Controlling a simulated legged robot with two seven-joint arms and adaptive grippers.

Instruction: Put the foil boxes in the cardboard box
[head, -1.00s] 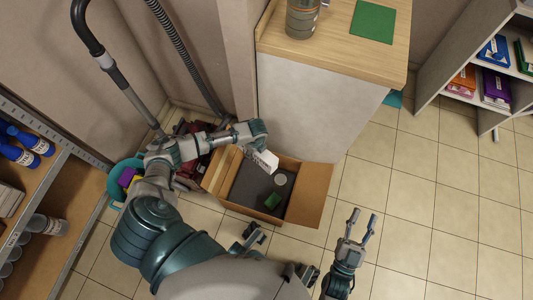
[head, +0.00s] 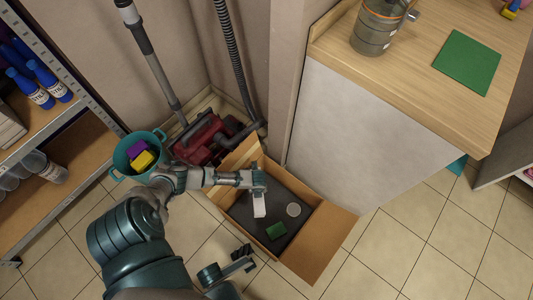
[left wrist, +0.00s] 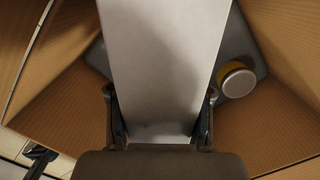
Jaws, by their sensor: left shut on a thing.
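My left gripper (head: 257,186) is over the cardboard box (head: 325,240), pointing down. It is shut on a pale, plain-sided foil box (head: 259,205), which hangs over the box opening. In the left wrist view the foil box (left wrist: 165,65) fills the space between the two fingers, with the cardboard walls (left wrist: 275,115) around it. The cardboard box stands open on the floor with its flaps out. Whether the foil box touches anything inside cannot be told. No other foil box is clearly seen.
A teal bucket (head: 119,160) and red vacuum cleaner (head: 205,138) stand behind left. A counter (head: 400,65) is at right; tiled floor is clear in front.

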